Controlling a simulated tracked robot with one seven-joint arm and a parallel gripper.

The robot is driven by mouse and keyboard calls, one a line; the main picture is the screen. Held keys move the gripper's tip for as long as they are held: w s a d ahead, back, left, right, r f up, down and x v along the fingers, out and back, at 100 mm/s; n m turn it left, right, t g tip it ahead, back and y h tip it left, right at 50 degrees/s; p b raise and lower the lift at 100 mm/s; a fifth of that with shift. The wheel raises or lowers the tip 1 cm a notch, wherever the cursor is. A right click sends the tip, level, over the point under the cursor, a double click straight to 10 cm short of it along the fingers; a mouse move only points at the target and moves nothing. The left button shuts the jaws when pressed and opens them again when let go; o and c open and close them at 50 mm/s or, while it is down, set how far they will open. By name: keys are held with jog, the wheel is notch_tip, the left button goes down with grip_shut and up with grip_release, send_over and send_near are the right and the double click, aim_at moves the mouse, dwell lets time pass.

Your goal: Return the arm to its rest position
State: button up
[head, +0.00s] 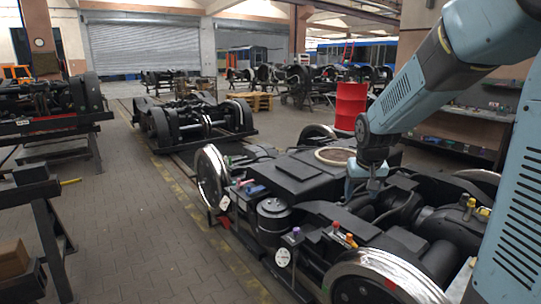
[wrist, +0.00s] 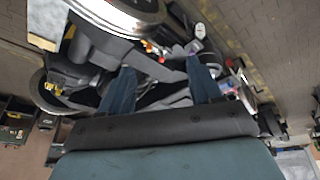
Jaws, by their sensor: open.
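My blue-grey arm (head: 400,95) reaches down from the upper right in the head view. My gripper (head: 362,192) is over the near black bogie (head: 300,180), close above its middle; whether it touches cannot be told. In the wrist view, the two blue fingers of my gripper (wrist: 160,82) stand well apart. Nothing shows held between them. Behind the fingers lie the dark bogie parts (wrist: 90,55) and a shiny wheel (wrist: 115,15).
The near bogie carries a round gauge (head: 283,257), a black canister (head: 273,215) and small coloured caps. A red drum (head: 350,106) stands behind it. A second bogie (head: 195,122) stands further back. The paved floor (head: 135,220) at left centre is clear; a workstand (head: 45,215) stands far left.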

jog(key=s+a+r, duration=0.1)
jog(key=s+r, duration=0.3)
jog(key=s, duration=0.8)
jog(key=s+r+t, duration=0.1)
jog(key=s+r, duration=0.4)
jog(key=s, duration=0.7)
jog(key=shift+s+a+r+t+y, duration=0.2)
jog(key=shift+a+r+t+y, duration=0.1)
jog(key=shift+a, duration=0.05)
